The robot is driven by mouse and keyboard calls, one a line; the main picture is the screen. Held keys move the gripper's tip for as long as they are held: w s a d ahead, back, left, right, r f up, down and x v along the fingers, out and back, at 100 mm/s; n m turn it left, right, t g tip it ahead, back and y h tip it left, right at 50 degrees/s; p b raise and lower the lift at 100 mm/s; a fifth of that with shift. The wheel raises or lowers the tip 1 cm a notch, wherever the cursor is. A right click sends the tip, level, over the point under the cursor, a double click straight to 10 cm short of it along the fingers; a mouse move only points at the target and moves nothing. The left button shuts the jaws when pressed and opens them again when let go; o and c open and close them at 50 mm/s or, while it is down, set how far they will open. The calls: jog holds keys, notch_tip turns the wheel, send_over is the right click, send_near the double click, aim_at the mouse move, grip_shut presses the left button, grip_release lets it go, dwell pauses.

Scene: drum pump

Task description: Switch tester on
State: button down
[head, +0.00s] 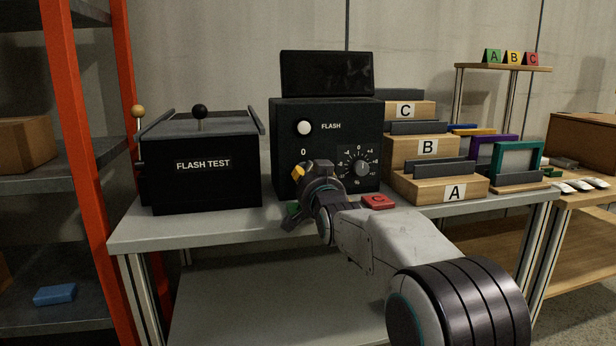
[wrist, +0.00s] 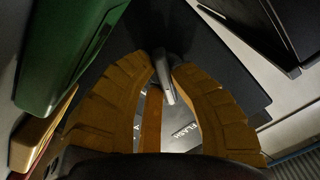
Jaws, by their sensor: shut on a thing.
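The tester is a black box (head: 325,115) on the grey bench, with a white round button, a FLASH label, a dial (head: 361,167) and a "0" mark on its front. A dark blank screen (head: 327,73) stands on top. My gripper (head: 299,172) is at the lower left of the tester's front, below the "0" mark, and hides that part. In the wrist view my gripper's orange-brown fingers (wrist: 164,70) are closed around a small grey metal lever (wrist: 163,85). The lever is hidden in the head view. Part of the FLASH lettering shows between the fingers.
A black FLASH TEST box (head: 204,180) with a ball-topped lever stands left of the tester. Stepped wooden holders (head: 440,187) marked A, B, C stand right. An orange-red shelf post (head: 95,150) is at left.

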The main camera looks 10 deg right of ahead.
jog(key=m, duration=0.5)
jog(key=shift+a+m, duration=0.15)
jog(key=shift+m, duration=0.15)
jog(key=m, duration=0.5)
jog(key=shift+a, duration=0.1)
jog(key=shift+m, duration=0.3)
jog(key=shift+r, duration=0.1)
jog(key=c, duration=1.1)
grip_release()
jog(key=s, duration=1.2)
